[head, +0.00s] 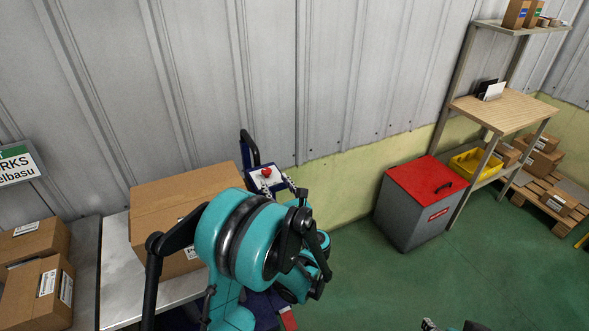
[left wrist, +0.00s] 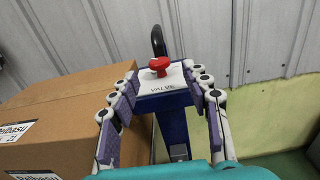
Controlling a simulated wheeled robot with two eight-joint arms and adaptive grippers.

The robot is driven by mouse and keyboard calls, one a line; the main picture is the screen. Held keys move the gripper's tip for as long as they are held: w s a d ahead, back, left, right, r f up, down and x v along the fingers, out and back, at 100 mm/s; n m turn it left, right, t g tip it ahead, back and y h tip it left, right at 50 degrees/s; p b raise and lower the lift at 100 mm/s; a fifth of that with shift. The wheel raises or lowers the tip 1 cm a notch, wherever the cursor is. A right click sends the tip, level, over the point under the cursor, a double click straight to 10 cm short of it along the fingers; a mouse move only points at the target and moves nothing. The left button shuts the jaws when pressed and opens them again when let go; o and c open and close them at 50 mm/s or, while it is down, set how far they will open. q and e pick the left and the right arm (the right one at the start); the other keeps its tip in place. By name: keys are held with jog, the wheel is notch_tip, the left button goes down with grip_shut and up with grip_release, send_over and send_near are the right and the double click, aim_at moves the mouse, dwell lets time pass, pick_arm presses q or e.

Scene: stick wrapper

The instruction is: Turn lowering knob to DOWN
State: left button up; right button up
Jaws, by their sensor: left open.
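The red knob (head: 266,171) sits on the white top panel of a dark blue post. In the left wrist view the knob (left wrist: 159,66) stands above the printed word VALVE on the panel (left wrist: 162,85). My left gripper (left wrist: 160,72) is open, with one finger on each side of the panel and the knob between the fingertips in the picture. I see no clear contact with the knob. In the head view my left arm hides most of the post and of the gripper (head: 288,184). A small part of my right gripper (head: 430,325) shows at the bottom edge.
A large cardboard box (head: 178,197) stands on a metal surface (head: 117,262) left of the post. A black curved handle (left wrist: 158,40) rises behind the panel. The metal wall is close behind. A red-topped grey bin (head: 405,207) stands right, with open green floor before it.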

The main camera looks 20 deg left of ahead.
aim_at(268, 173)
pick_arm(q)
jog(key=b+x, duration=0.1)
jog(key=x, duration=0.6)
jog(key=shift+w+a, duration=0.15)
jog(key=shift+a, duration=0.15)
grip_shut()
jog(key=shift+b, duration=0.3)
